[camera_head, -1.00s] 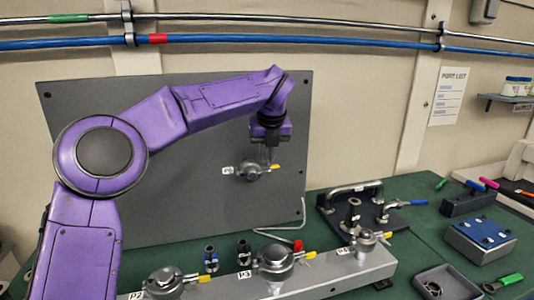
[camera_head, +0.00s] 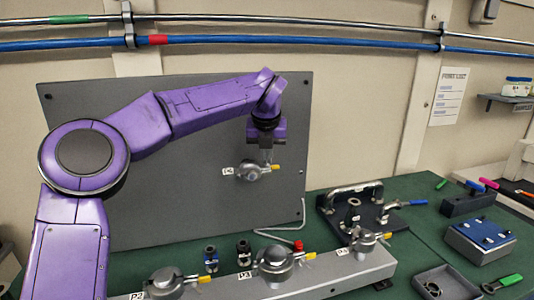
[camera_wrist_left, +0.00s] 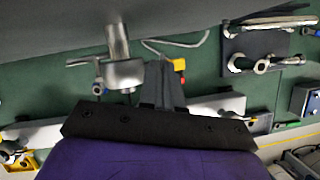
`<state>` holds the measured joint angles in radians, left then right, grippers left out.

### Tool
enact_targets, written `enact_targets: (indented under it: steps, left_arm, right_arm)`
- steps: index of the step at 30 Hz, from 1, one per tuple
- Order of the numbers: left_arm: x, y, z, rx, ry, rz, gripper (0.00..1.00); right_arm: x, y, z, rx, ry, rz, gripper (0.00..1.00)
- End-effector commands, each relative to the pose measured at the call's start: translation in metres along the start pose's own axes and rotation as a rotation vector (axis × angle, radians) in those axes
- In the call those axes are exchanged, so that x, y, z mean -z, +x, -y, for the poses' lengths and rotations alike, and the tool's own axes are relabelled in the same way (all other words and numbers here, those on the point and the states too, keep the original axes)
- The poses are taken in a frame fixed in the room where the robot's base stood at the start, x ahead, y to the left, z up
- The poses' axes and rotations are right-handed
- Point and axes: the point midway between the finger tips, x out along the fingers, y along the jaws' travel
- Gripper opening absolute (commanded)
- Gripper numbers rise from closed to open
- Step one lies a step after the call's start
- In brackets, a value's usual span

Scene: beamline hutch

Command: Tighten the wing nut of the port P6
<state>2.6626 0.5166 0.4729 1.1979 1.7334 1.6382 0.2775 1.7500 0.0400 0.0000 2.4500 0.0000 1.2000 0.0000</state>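Port P6 (camera_head: 252,172) is a round metal clamp on the upright grey panel, with a white P6 label (camera_head: 228,171) at its left and a yellow-tipped wing nut (camera_head: 277,168) at its right. My left gripper (camera_head: 266,160) points down at the right part of the clamp, close to the wing nut. In the left wrist view the clamp (camera_wrist_left: 122,74) shows left of the dark fingers (camera_wrist_left: 164,72), and the yellow tip (camera_wrist_left: 180,65) shows just beside them. The fingers look close together. I cannot tell whether they grip the nut. My right gripper is not in view.
Below the panel (camera_head: 150,120), a grey rail carries ports P2 (camera_head: 165,280), P3 (camera_head: 275,260) and P4 (camera_head: 365,240). A bent wire (camera_head: 290,230) stands at the panel's lower right. A dark fixture (camera_head: 360,208), a blue-topped box (camera_head: 480,238) and a tray (camera_head: 445,285) lie on the green bench.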

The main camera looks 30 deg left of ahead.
Motion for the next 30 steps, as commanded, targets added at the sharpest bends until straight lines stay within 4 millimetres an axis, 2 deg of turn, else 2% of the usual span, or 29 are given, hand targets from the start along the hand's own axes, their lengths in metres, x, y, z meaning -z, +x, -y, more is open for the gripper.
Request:
enact_targets:
  steps: [14,30]
  left_arm:
    - [-0.003,-0.005,-0.005,0.175,0.412,-0.001,0.0]
    - [-0.008,-0.006,-0.009,0.366,0.879,0.002,0.0]
  right_arm:
    - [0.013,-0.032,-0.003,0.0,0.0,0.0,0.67]
    - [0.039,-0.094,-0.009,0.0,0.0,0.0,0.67]
